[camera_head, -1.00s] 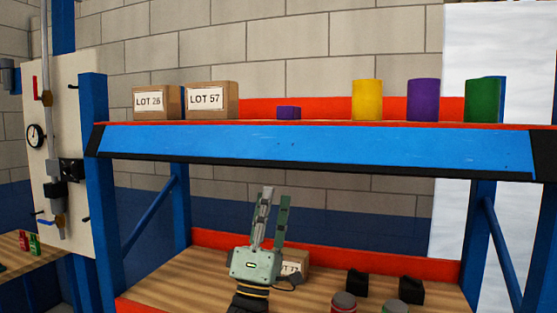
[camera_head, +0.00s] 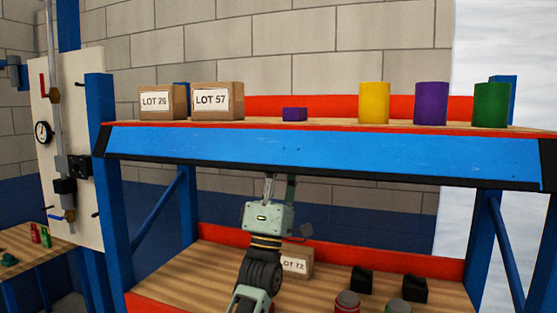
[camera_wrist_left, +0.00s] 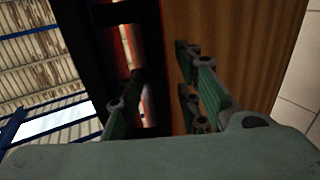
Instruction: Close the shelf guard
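The shelf guard (camera_head: 330,159) is a long blue panel with black ends and a black lower edge. It hangs down along the front of the upper shelf, below the shelf top. My left gripper (camera_head: 279,187) is upright under the guard, left of its middle. Its fingertips are hidden behind the guard's lower edge. In the left wrist view the left gripper's (camera_wrist_left: 158,82) two fingers are apart, with nothing clearly held between them. A dark edge and a brown wooden surface lie beyond them. Whether a finger touches the guard cannot be told. My right gripper is not in view.
The upper shelf holds two boxes (camera_head: 216,101), a small purple block (camera_head: 294,114) and yellow (camera_head: 374,103), purple (camera_head: 431,104) and green (camera_head: 490,105) cylinders. The lower shelf holds a box (camera_head: 298,263), black blocks (camera_head: 414,289) and round-topped items (camera_head: 347,301). Blue posts (camera_head: 105,180) flank it.

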